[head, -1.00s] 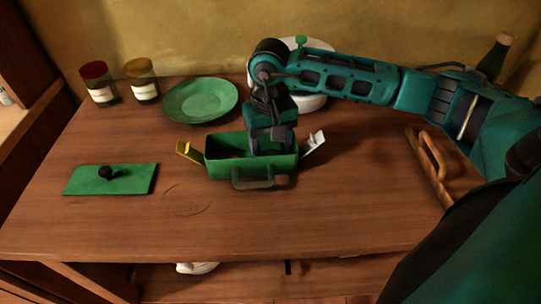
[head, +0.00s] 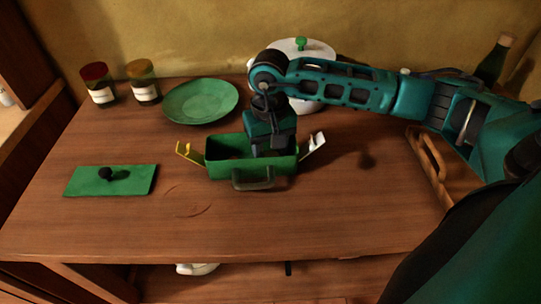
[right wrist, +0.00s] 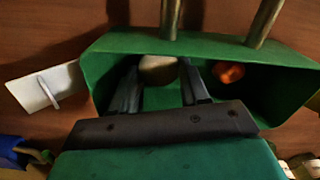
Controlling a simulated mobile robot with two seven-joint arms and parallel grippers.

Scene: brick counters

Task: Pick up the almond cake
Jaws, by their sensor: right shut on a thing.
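The green lunch box (head: 222,167) stands open on the wooden table. My right gripper (head: 271,150) reaches straight down into it, its fingertips hidden by the front wall in the head view. In the right wrist view, the right gripper (right wrist: 160,82) is inside the box, shut on a small beige rounded piece (right wrist: 158,69), which looks like the almond cake. Only part of the piece shows between the fingertips. An orange piece (right wrist: 230,73) lies to its right in the box. My left gripper is not in view.
A green lid with a dark knob (head: 130,180) lies at left. A green plate (head: 200,102), two jars (head: 143,82), a white lidded pot (head: 312,100) and a bottle (head: 495,60) stand behind. A wooden handled board (head: 428,150) is at right. The front table is clear.

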